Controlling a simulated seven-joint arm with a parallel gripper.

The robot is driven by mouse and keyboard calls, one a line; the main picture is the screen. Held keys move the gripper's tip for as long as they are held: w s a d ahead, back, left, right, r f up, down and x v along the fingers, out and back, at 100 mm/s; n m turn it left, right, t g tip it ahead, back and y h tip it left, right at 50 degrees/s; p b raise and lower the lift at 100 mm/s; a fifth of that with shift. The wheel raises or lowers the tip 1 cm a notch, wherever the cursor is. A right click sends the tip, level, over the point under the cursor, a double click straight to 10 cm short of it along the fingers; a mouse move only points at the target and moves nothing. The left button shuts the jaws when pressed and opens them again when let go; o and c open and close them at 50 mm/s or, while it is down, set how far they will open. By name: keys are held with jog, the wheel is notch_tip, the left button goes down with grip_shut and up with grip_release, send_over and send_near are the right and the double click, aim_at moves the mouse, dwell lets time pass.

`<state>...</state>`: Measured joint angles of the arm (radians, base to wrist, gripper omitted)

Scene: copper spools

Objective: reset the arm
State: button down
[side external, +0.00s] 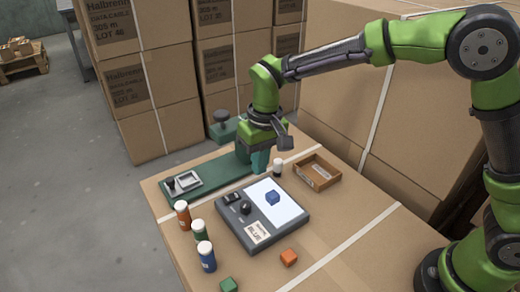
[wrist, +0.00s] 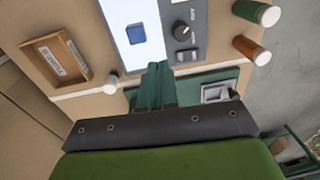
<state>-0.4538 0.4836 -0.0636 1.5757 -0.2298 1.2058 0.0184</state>
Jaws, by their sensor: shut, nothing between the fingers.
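My gripper (side external: 260,162) hangs from the green arm above the back edge of the grey panel, over the dark green base plate. Its teal fingers are together with nothing between them. In the wrist view my gripper (wrist: 157,68) also shows shut, pointing toward the lit white pad. A blue cube (side external: 272,198) sits on the white pad of the grey panel (side external: 255,241), apart from my gripper. The cube also shows in the wrist view (wrist: 135,33).
Orange (side external: 183,215), green (side external: 200,231) and blue (side external: 207,257) bottles line the left. An orange cube (side external: 289,257) and a green cube (side external: 228,285) lie in front. Stacked cartons rise behind.

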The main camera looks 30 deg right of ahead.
jog(key=s+d+r+m+t, duration=0.2)
jog(key=s+d+r+t, duration=0.1)
jog(key=s+d+r, duration=0.3)
jog(key=s+d+r+m+t+y, duration=0.1)
jog(key=s+d+r, duration=0.4)
jog(key=s+d, duration=0.5)
jog(key=s+m+t, duration=0.1)
jog(key=s+t, duration=0.1)
jog(key=s, duration=0.1)
jog(key=shift+r+t, duration=0.35)
jog(key=shift+t, duration=0.05)
jog(key=shift+d, duration=0.1)
